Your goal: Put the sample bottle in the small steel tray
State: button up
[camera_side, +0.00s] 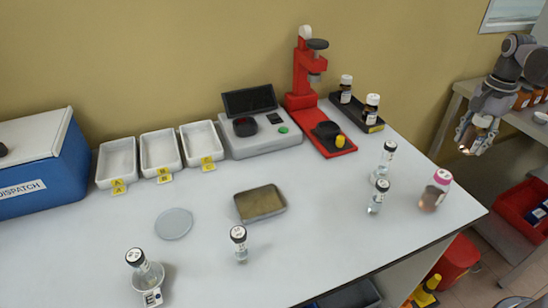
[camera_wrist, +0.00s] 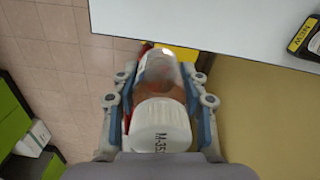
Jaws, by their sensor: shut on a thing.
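My gripper (camera_side: 468,146) is at the right of the side view, off the bench's right end. The bottle's contents look faintly reddish. In the side view the held bottle is small and mostly covered by the fingers. The small steel tray (camera_side: 260,203), a shallow rectangle with a brownish floor, lies mid-bench and looks empty.
White trays A (camera_side: 116,162), B (camera_side: 160,150) and C (camera_side: 202,143) line the back beside a blue box (camera_side: 45,165). A red press (camera_side: 306,75) stands behind. Several capped vials stand on the bench, with a pink-capped jar (camera_side: 434,191) near the right edge.

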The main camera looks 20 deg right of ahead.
aim_at(487, 116)
jog(key=shift+s+d+r, duration=0.4)
jog(key=shift+r, duration=0.2)
notch_tip(487, 116, up, 5)
jog(key=shift+w+a+r, duration=0.15)
jog(key=shift+r, duration=0.05)
jog(key=w+a+n, duration=0.4)
jog(key=a, duration=0.5)
jog(key=w+a+n, duration=0.4)
jog(key=w+a, duration=0.1)
jog(key=a, duration=0.4)
jog(key=w+a+n, duration=0.4)
jog(key=a, duration=0.5)
jog(key=a+n, duration=0.5)
jog(key=a, duration=0.9)
jog(key=shift+m, duration=0.3)
jog(key=a+f, duration=0.3)
jog(key=f, duration=0.1)
jog(key=a+f, duration=0.4)
jog(key=s+a+f, duration=0.1)
jog(key=a+f, duration=0.2)
jog(key=f, duration=0.1)
jog(key=shift+a+f, duration=0.15)
jog(key=shift+a, duration=0.25)
jog(key=shift+f, duration=1.95)
jog(key=shift+f, duration=0.15)
